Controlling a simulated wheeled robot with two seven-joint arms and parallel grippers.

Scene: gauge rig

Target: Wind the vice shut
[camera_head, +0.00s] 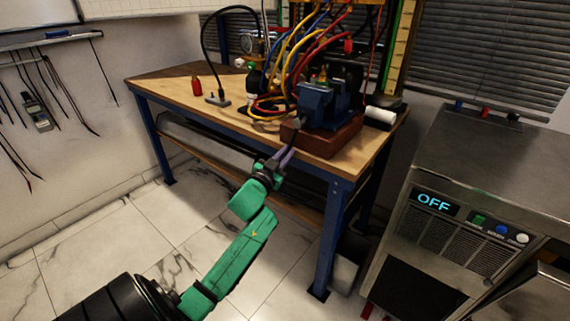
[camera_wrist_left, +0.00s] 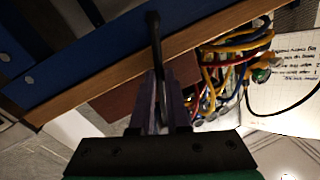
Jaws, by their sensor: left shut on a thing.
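The blue vice (camera_head: 318,108) sits on a red-brown block (camera_head: 335,139) at the front right of the workbench. My left gripper (camera_head: 287,153), with purple fingers, reaches up to the vice's front from below. In the left wrist view its fingers (camera_wrist_left: 161,88) are shut on the vice's dark handle bar (camera_wrist_left: 153,42), which stands out past the fingertips. In the head view the fingers hide most of the handle. The gap between the vice jaws is too small to make out. My right gripper is not in view.
The wooden workbench (camera_head: 165,88) has blue legs. Many coloured hoses (camera_head: 290,60) crowd the space behind and left of the vice. A red bottle (camera_head: 196,86) stands at the left, and a white roll (camera_head: 380,116) lies right of the vice. A steel machine (camera_head: 470,190) showing OFF stands right.

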